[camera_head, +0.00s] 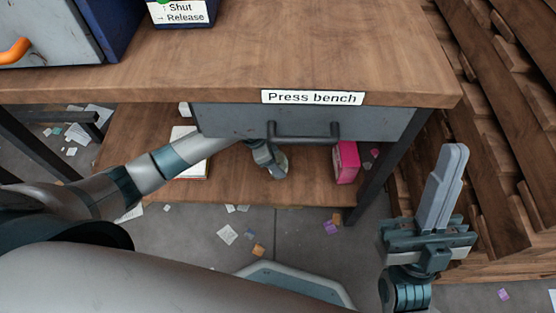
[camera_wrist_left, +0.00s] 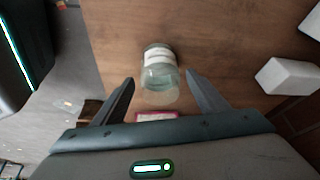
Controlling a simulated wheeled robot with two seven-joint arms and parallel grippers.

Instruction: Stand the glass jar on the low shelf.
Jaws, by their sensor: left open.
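The glass jar (camera_wrist_left: 160,72) is clear and greenish with a pale label band. In the left wrist view it shows against the brown wood of the low shelf (camera_head: 235,190). I cannot tell whether it touches the wood. My left gripper (camera_head: 270,160) is open under the drawer, over the shelf. In the wrist view its fingertips (camera_wrist_left: 160,80) lie on either side of the jar with gaps showing. In the head view the jar is mostly hidden by the gripper. My right gripper (camera_head: 449,165) is shut and empty, pointing up right of the bench.
A pink box (camera_head: 346,162) stands at the shelf's right end. A white item (camera_head: 187,145) lies to the left. The drawer (camera_head: 220,120) with its dark handle (camera_head: 303,134) hangs above my left gripper. Wooden pallets (camera_head: 500,130) stand at the right.

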